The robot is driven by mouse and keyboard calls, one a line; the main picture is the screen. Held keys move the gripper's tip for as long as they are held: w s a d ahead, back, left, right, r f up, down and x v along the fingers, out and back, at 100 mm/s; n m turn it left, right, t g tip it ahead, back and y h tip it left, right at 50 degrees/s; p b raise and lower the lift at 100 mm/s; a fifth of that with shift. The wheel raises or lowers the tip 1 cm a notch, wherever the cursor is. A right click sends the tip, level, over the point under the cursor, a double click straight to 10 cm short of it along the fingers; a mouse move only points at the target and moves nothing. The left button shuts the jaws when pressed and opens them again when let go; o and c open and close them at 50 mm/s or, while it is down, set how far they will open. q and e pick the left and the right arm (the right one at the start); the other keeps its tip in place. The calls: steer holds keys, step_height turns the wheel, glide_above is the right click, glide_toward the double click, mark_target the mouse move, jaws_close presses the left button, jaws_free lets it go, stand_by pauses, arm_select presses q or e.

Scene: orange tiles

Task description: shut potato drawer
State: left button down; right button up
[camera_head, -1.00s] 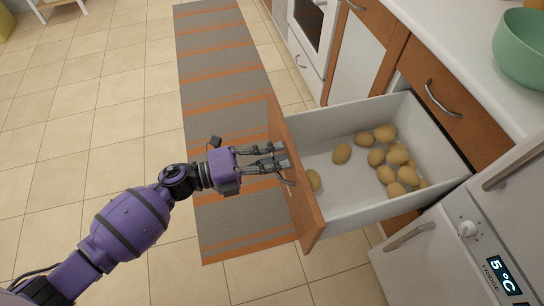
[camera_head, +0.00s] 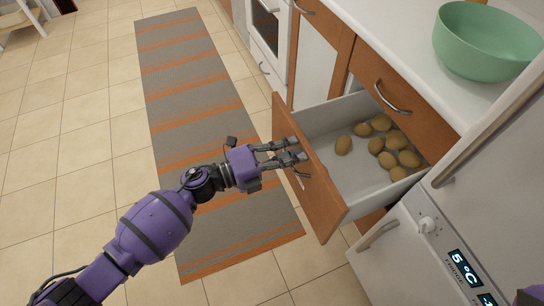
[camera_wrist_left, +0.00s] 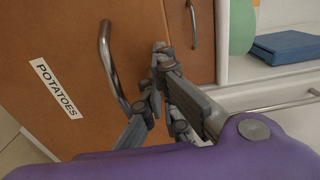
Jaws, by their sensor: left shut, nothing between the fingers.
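The potato drawer (camera_head: 308,178) is partly open, its wooden front facing left in the head view and its white box holding several potatoes (camera_head: 388,145). In the left wrist view the drawer front (camera_wrist_left: 60,45) carries a label (camera_wrist_left: 57,88) reading POTATOES and a curved metal handle (camera_wrist_left: 112,62). My left gripper (camera_head: 298,150) is shut with nothing in it, its fingers at the drawer front. In the wrist view the fingertips (camera_wrist_left: 160,55) are just right of the handle; whether they touch the front is unclear. My right gripper is not in view.
A white fridge (camera_head: 385,255) with a temperature display stands right of the drawer. A green bowl (camera_head: 485,45) sits on the counter above. A striped rug (camera_head: 190,75) lies on the tiled floor left of the drawer, where there is free room.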

arm_select(q)
steer(key=b+x, duration=0.5)
steer(key=x, duration=2)
steer(key=shift+w+d, duration=0.2)
steer(key=shift+d, duration=0.1)
steer(key=shift+r, duration=0.1)
